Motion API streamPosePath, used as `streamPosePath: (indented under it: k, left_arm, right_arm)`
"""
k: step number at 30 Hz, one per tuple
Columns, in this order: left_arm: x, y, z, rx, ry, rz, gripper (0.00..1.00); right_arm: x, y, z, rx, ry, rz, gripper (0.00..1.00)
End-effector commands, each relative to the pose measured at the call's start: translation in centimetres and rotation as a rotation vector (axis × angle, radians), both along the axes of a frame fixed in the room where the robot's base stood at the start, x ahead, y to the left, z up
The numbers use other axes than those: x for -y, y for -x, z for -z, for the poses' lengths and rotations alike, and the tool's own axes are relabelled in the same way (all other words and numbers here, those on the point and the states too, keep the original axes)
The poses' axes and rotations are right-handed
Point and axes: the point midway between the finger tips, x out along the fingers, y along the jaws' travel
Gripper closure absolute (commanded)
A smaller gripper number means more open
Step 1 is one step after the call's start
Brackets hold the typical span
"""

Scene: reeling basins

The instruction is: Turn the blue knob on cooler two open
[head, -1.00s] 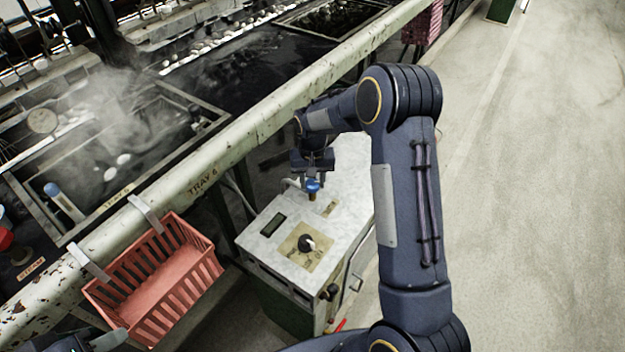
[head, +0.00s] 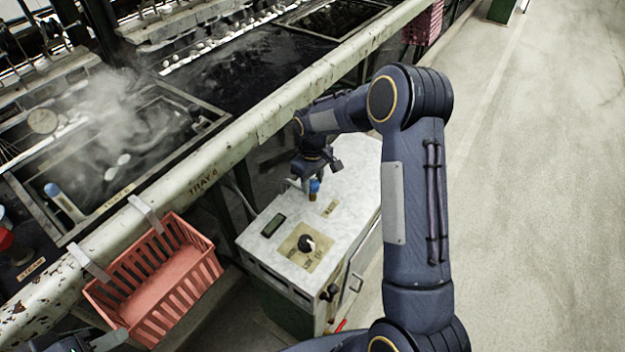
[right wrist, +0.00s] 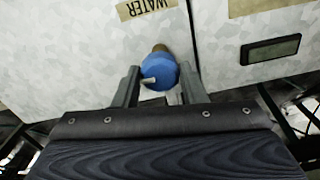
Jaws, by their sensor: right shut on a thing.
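The blue knob (head: 314,187) stands on a brass stem on the speckled white top of the cooler (head: 347,205). My right gripper (head: 310,186) comes down over the knob, shut on it. In the right wrist view the blue knob (right wrist: 158,71) sits between the two fingers of my right gripper (right wrist: 160,80), with a small pale pointer on it and a WATER label beside it. No cooler number is readable. Part of my left gripper (head: 106,341) shows at the bottom left edge, away from the cooler; its jaws are not clear.
A black dial (head: 306,243) and a small display (head: 272,225) are on the cooler top. A red basket (head: 160,280) hangs from the rail (head: 235,140) at the left. Steaming basins lie behind the rail. The floor at the right is clear.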

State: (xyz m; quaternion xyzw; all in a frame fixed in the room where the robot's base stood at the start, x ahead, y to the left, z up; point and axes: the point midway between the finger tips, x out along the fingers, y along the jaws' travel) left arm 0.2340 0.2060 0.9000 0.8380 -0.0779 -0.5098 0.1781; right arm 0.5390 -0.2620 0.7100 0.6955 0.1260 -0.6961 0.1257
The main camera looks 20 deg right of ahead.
Motion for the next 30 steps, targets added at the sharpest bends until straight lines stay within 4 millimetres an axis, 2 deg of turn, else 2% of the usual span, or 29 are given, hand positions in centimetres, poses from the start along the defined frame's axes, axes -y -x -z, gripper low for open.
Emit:
streamPosePath:
  k: [17,18,22,30]
  left_arm:
    - [0.0,0.0,-0.02,0.0,0.0,0.0,0.64]
    - [0.0,0.0,-0.02,0.0,0.0,0.0,0.64]
    - [0.0,0.0,-0.02,0.0,0.0,0.0,0.64]
    - [0.0,0.0,-0.02,0.0,0.0,0.0,0.64]
  right_arm:
    - [0.03,-0.06,-0.1,0.003,0.001,-0.034,0.85]
    - [0.03,-0.06,-0.1,0.003,0.001,-0.034,0.6]
    - [0.02,-0.05,-0.08,0.003,0.001,-0.033,0.43]
    - [0.01,-0.03,-0.06,0.001,0.001,-0.032,0.41]
